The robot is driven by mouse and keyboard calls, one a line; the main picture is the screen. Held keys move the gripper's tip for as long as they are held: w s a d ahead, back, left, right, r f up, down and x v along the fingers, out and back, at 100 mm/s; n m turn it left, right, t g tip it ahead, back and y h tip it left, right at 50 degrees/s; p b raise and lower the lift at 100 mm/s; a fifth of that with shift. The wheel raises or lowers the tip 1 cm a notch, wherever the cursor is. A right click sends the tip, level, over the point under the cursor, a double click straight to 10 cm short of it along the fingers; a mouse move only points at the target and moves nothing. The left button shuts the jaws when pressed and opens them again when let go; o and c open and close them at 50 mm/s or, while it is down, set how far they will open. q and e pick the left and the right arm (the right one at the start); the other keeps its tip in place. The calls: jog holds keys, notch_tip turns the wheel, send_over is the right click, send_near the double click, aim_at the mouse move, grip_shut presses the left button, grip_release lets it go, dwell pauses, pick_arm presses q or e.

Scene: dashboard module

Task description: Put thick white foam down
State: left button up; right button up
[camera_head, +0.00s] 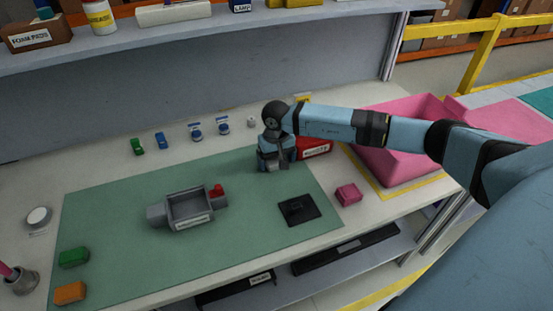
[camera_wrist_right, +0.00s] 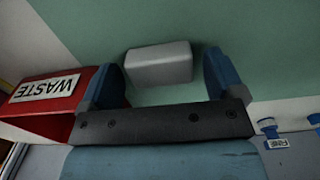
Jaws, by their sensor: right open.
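A thick white foam block (camera_wrist_right: 158,65) lies on the green mat (camera_wrist_right: 240,25) in the right wrist view, between the two blue fingers of my right gripper (camera_wrist_right: 162,72). The fingers stand open, with a visible gap on each side of the block. In the head view my right gripper (camera_head: 275,163) points down at the mat's back right edge and mostly hides the foam. My left gripper is not in view.
A red waste box (camera_head: 314,147) stands close beside my right gripper, with a pink bin (camera_head: 400,168) further right. A grey housing (camera_head: 187,212), a dark plate (camera_head: 298,209) and a pink block (camera_head: 348,194) are nearer the front.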

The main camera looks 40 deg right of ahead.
aim_at(276, 161)
notch_tip(276, 161, up, 12)
jog(key=b, duration=0.1)
jog(key=shift+r, duration=0.15)
dwell(0.6)
